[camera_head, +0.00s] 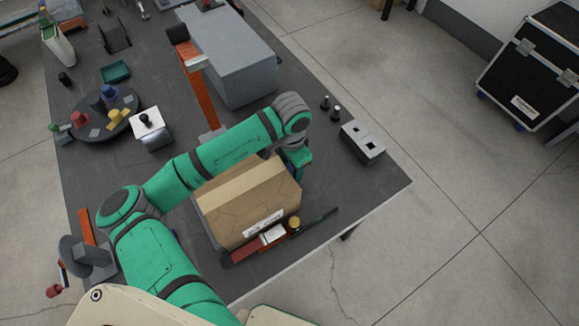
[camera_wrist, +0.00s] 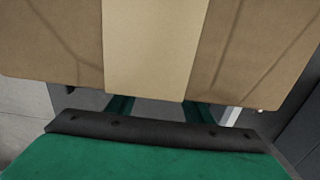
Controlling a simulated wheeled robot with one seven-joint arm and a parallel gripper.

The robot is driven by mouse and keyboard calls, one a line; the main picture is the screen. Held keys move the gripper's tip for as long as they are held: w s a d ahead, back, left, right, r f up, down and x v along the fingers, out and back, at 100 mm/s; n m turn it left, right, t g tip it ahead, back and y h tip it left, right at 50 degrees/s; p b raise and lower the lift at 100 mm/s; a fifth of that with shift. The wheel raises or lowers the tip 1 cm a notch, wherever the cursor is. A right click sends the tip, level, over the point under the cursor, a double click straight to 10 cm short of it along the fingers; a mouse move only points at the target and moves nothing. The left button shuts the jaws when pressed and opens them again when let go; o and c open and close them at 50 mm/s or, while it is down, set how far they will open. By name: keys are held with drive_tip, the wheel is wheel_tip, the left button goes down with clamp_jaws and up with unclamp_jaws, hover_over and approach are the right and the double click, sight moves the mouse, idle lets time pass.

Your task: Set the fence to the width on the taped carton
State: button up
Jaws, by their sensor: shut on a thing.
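The brown carton (camera_head: 240,215), with a pale tape strip along its top, sits on the dark bench in the head view. A white label is on its near side. In the wrist view the carton (camera_wrist: 50,40) and its tape (camera_wrist: 153,45) fill the upper part. My gripper (camera_head: 298,172) is at the carton's right end. In the wrist view my green fingers (camera_wrist: 155,109) reach past the carton's edge, which hides their tips. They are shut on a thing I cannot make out. I cannot clearly identify the fence; an orange-red bar (camera_head: 242,254) lies by the carton's near side.
A yellow knob (camera_head: 294,222) and a dark rod (camera_head: 318,217) are beside the carton's near right corner. A grey box (camera_head: 361,143) stands to the right. A large grey block (camera_head: 235,60) and an orange rail (camera_head: 200,95) are behind. A round dark tray (camera_head: 88,128) is left.

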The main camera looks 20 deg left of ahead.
drive_tip(key=o, duration=1.5)
drive_tip(key=shift+w, duration=0.1)
wheel_tip(320, 180, up, 11)
drive_tip(key=shift+f, duration=0.1)
